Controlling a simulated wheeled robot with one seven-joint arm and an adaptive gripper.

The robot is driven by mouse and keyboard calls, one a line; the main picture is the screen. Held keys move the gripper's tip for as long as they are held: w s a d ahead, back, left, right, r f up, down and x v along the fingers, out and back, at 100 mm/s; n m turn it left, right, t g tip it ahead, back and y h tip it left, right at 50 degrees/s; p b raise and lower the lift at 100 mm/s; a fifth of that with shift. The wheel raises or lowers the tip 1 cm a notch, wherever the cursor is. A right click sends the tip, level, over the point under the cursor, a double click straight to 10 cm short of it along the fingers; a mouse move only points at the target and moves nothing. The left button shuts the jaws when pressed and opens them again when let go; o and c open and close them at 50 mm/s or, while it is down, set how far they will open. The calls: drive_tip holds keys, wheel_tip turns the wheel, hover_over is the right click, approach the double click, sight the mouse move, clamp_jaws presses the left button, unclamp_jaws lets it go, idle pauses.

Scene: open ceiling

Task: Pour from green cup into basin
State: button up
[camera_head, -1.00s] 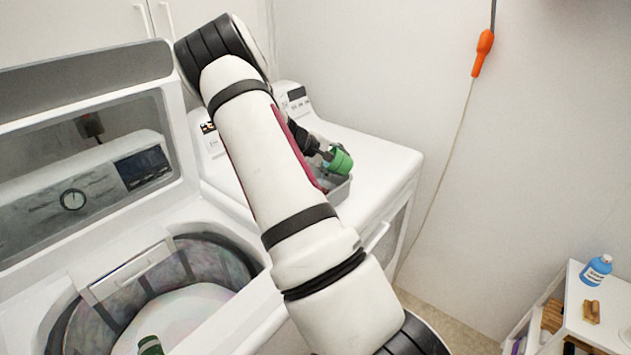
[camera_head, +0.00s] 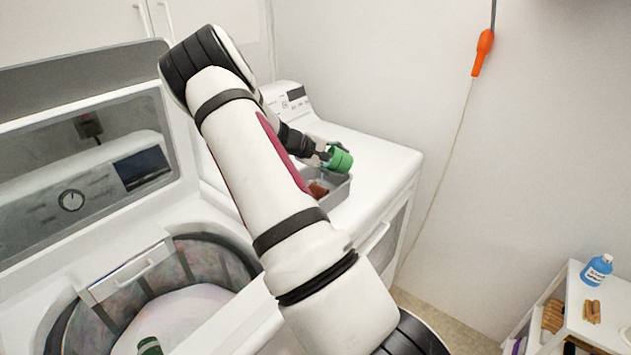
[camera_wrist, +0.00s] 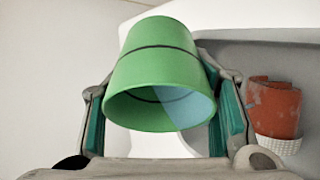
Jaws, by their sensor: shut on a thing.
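The green cup (camera_head: 340,159) is held tilted above the grey basin (camera_head: 338,195) on the white machine at the back. My gripper (camera_head: 326,155) is shut on the cup. In the wrist view, the green cup (camera_wrist: 160,50) has a dark band around it and sits between the two fingers of my gripper (camera_wrist: 160,85). Its open mouth faces the lower side of that picture, and a bluish patch shows inside. A reddish-brown thing (camera_head: 318,189) lies in the basin. My arm hides part of the basin's left side. No falling contents are visible.
An open top-loading washer (camera_head: 215,235) stands at left, with a green object (camera_head: 150,346) at its near edge. A white shelf (camera_head: 578,310) with a blue bottle (camera_head: 597,269) stands at right. The white machine top (camera_head: 378,160) right of the basin is clear.

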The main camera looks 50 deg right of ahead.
drive_tip(key=shift+w+a+r+g+h+b, duration=0.1)
drive_tip(key=shift+r+g+h+b, duration=0.25)
drive_tip(key=shift+g+h, duration=0.25)
idle(0.8)
drive_tip(key=shift+w+a+f+n+g+h+b, duration=0.3)
drive_tip(key=shift+w+a+f+n+h+b, duration=0.2)
drive_tip(key=shift+h+b, duration=0.25)
idle(0.6)
drive_tip(key=shift+w+a+f+g+h+b, duration=0.15)
drive_tip(key=shift+f+g+h+b, duration=0.3)
drive_tip(key=shift+h, duration=0.3)
idle(0.7)
drive_tip(key=shift+r, duration=0.1)
